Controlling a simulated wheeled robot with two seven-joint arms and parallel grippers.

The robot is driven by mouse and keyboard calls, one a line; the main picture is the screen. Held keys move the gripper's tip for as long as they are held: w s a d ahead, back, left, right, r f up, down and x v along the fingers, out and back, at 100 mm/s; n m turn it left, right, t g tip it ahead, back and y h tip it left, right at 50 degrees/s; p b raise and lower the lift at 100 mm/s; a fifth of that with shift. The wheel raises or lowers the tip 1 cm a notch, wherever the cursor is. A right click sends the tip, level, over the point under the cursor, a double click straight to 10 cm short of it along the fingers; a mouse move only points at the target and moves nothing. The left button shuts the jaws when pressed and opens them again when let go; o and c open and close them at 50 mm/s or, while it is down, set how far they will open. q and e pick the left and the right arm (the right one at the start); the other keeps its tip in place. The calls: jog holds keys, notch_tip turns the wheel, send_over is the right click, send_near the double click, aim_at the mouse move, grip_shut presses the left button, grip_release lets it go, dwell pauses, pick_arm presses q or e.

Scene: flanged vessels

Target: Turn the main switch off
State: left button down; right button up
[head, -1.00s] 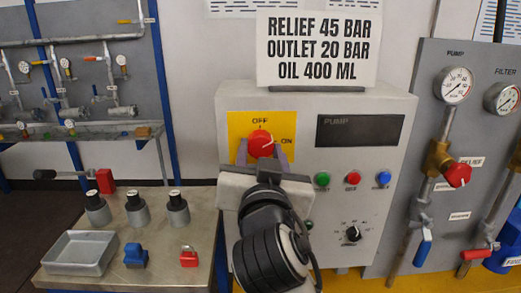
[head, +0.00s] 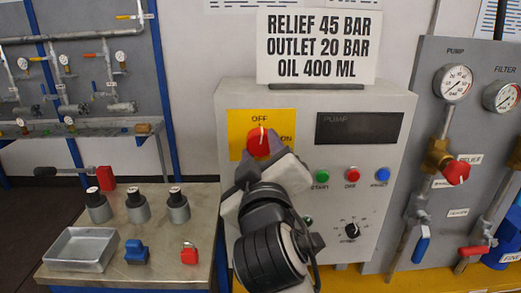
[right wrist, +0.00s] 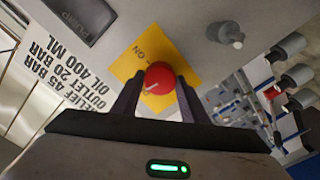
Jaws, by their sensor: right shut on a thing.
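The main switch is a red round knob (head: 257,143) on a yellow plate (head: 235,122) marked OFF at the top and ON at the right. Its white pointer line stands about upright, toward OFF. My right gripper (right wrist: 158,88) is shut on the red knob, one dark finger on each side of it in the right wrist view. In the head view the gripper is rolled, and its body covers the lower part of the plate and some of ON. My left gripper is not in view.
The grey panel (head: 380,185) also carries a dark PUMP display (head: 358,128), green, red and blue buttons and a black dial (head: 351,231). A sign (head: 318,47) stands on top. A bench with a metal tray (head: 82,249) is at left, and gauges and valves are at right.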

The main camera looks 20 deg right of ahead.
jog(key=shift+f+n, duration=0.2)
jog(key=shift+n, duration=0.6)
jog(key=o, duration=1.1)
jog(key=shift+r, duration=0.1)
jog(key=shift+c, duration=0.2)
